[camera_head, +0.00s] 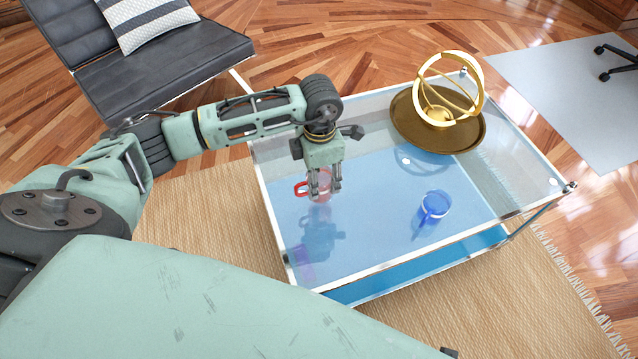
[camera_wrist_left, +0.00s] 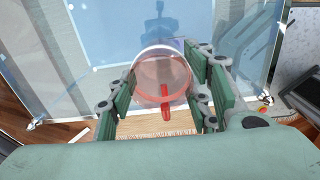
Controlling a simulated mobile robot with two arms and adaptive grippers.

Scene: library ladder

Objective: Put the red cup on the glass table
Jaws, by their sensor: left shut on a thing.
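The red cup (camera_head: 323,184) is see-through with a red handle pointing left in the head view. My left gripper (camera_head: 325,196) is shut on it, with the fingers pointing down on both sides of the cup. In the left wrist view the cup (camera_wrist_left: 160,72) sits between the finger pads, its handle toward the lower part of the picture. The glass table (camera_head: 370,262) lies below the gripper, and the cup is over its left part. A small gap seems to lie between cup and glass, but I cannot tell for sure. My right gripper is not in view.
A blue cup (camera_head: 435,205) stands on the table right of the gripper. A gold ring ornament (camera_head: 447,90) stands on a round brown tray (camera_head: 405,122) at the back. The glass between has free room. A black chair (camera_head: 160,75) stands behind on the left.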

